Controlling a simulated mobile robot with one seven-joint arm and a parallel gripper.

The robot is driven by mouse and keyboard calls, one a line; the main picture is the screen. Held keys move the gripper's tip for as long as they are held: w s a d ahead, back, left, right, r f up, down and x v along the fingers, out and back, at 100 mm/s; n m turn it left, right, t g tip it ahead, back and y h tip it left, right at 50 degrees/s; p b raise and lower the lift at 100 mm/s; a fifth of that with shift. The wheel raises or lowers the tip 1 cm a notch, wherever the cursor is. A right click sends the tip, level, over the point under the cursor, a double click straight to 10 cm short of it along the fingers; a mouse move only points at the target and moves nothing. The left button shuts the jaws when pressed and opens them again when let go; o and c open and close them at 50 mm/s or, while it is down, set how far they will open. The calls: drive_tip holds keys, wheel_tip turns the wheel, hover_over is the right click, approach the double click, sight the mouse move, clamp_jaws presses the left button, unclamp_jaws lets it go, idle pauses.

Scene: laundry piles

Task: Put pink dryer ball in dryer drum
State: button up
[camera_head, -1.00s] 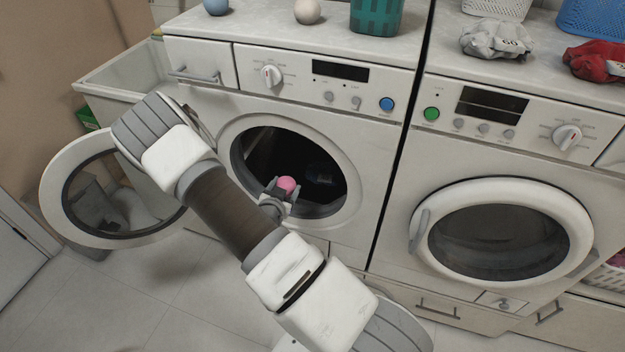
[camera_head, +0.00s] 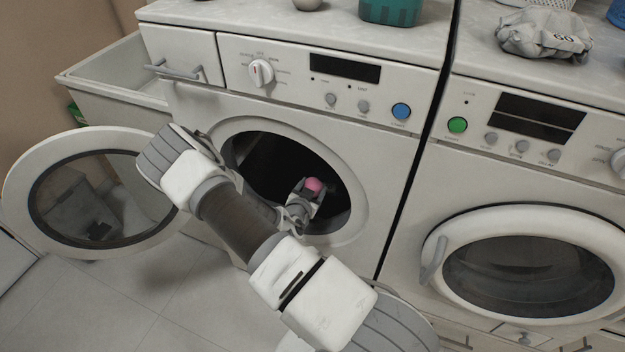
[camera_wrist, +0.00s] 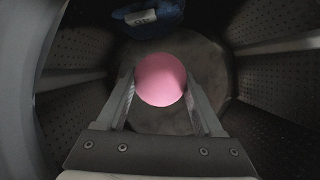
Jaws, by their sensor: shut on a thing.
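The pink dryer ball (camera_head: 313,185) is held between the fingertips of my gripper (camera_head: 308,190), just inside the round opening of the left machine. In the wrist view the ball (camera_wrist: 161,80) sits between both fingers of my gripper (camera_wrist: 163,88), with the drum (camera_wrist: 275,88) around it. The drum has perforated grey walls and a plain back wall. A dark blue cloth with a white label (camera_wrist: 148,15) lies deeper in the drum. The round door (camera_head: 30,190) stands open to the left. My arm covers part of the opening's lower left rim.
The right machine's round door (camera_head: 590,228) is shut. A teal basket (camera_head: 390,10), a grey ball (camera_head: 307,4) and a grey cloth (camera_head: 543,36) are on top of the machines. A sink (camera_head: 110,75) is at the left. The floor (camera_head: 130,300) in front is clear.

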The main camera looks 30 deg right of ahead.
drive_tip(key=b, duration=0.3)
hover_over(285, 201)
wheel_tip(285, 201, down, 7)
drive_tip(key=shift+f, duration=0.1)
drive_tip(key=shift+f+b, duration=0.65)
drive_tip(key=shift+f, duration=1.2)
drive_tip(key=shift+f, duration=0.2)
drive_tip(key=o, duration=1.3)
drive_tip(key=shift+o, duration=0.2)
drive_tip(key=shift+r, duration=0.15)
